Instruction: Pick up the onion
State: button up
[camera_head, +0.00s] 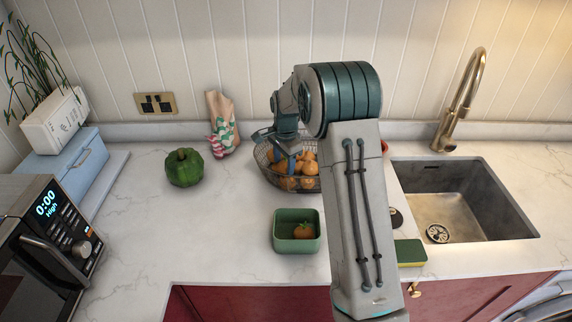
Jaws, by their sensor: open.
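A dark wire basket (262,166) on the counter holds several round orange-brown items (306,165). They look like onions or oranges; I cannot tell which one is the onion. My gripper (284,163) points down over the left part of the basket, its fingers close to the items. It is open, and I see nothing held in it. My arm covers the right side of the basket, and the gripper hides some of what lies inside.
A green box (284,242) with an orange fruit (303,231) stands in front of the basket. A green pumpkin-like vegetable (184,168) and a patterned paper bag (222,125) are to the left. A sink (480,190) is at the right. The left-middle counter is clear.

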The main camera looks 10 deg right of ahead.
jog(key=shift+f, duration=0.8)
jog(key=c, duration=0.7)
jog(key=shift+o, duration=0.2)
jog(key=shift+w+r, duration=0.1)
